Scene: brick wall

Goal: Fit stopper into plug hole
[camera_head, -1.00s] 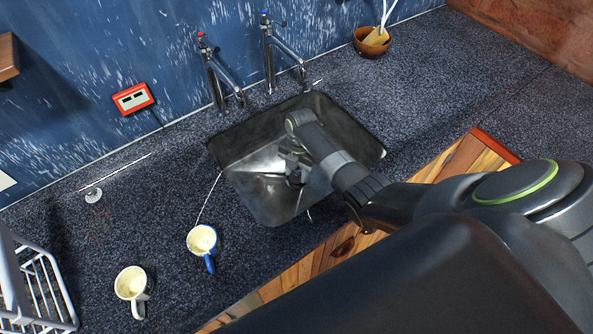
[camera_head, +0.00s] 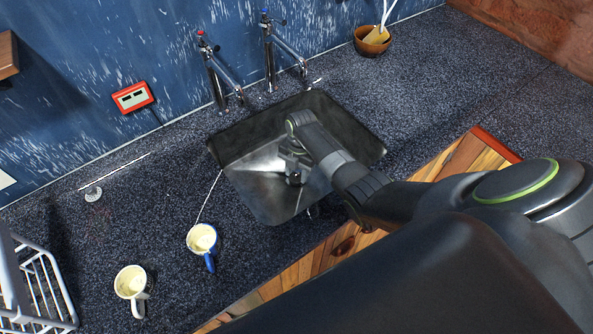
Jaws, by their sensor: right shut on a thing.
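The metal sink (camera_head: 262,198) is set into the dark speckled counter in the middle of the head view. My right gripper (camera_head: 293,176) is down inside the sink, low over its floor. It is shut on a small dark thing at its tips, taken to be the stopper (camera_head: 294,181), which the fingers mostly hide. The plug hole cannot be made out; the gripper and arm cover part of the sink floor. I cannot tell whether the stopper touches the floor. My left gripper is not in view.
Two taps (camera_head: 222,80) (camera_head: 283,50) stand behind the sink. Two mugs (camera_head: 202,240) (camera_head: 131,283) stand on the counter at the front left, near a wire rack (camera_head: 45,285). A small clear disc (camera_head: 93,194) lies at the left. A wooden bowl (camera_head: 371,42) is at the back.

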